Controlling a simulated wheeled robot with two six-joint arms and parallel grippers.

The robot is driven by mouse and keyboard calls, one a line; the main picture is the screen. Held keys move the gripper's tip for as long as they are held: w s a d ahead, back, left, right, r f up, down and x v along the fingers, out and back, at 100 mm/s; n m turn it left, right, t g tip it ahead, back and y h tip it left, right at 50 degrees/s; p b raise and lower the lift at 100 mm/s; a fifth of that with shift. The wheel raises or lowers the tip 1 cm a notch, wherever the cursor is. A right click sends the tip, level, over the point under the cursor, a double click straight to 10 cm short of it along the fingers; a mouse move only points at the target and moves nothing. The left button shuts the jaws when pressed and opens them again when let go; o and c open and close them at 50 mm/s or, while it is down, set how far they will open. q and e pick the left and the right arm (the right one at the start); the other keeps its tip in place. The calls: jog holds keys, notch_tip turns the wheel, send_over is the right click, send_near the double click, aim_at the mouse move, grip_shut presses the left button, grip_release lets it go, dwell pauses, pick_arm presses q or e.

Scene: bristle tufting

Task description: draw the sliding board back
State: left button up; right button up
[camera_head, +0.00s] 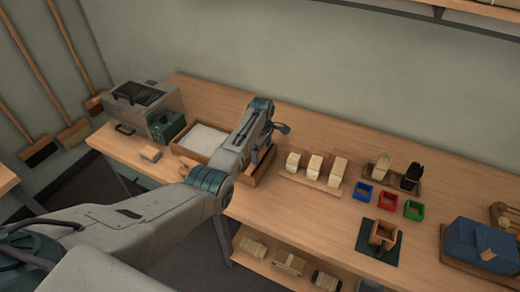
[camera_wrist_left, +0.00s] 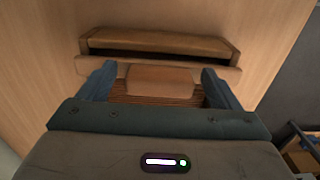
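In the left wrist view, a wooden board (camera_wrist_left: 222,75) lies at the front of a wooden frame (camera_wrist_left: 160,41) with a dark slot. A paler wooden block (camera_wrist_left: 160,82) stands out on its near side, with a brown striped surface below it. My left gripper (camera_wrist_left: 160,88) is open, its two fingers on either side of the block with narrow gaps showing. In the head view, my left arm reaches over a wooden tray (camera_head: 262,172) and hides much of it; the fingertips cannot be made out there. My right gripper is not in view.
A grey machine (camera_head: 145,108) stands left of the tray, with a small wooden block (camera_head: 150,153) before it. To the right are a rack of pale blocks (camera_head: 315,167), blue (camera_head: 363,191), red (camera_head: 388,201) and green (camera_head: 414,210) bins, and a blue box (camera_head: 470,245).

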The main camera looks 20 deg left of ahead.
pick_arm(q)
jog(key=shift+a+r, duration=0.1)
jog(key=shift+r, duration=0.3)
notch_tip(320, 180, up, 9)
jog(key=shift+f+b, duration=0.1)
jog(key=shift+b, duration=1.1)
jog(key=shift+r, duration=0.65)
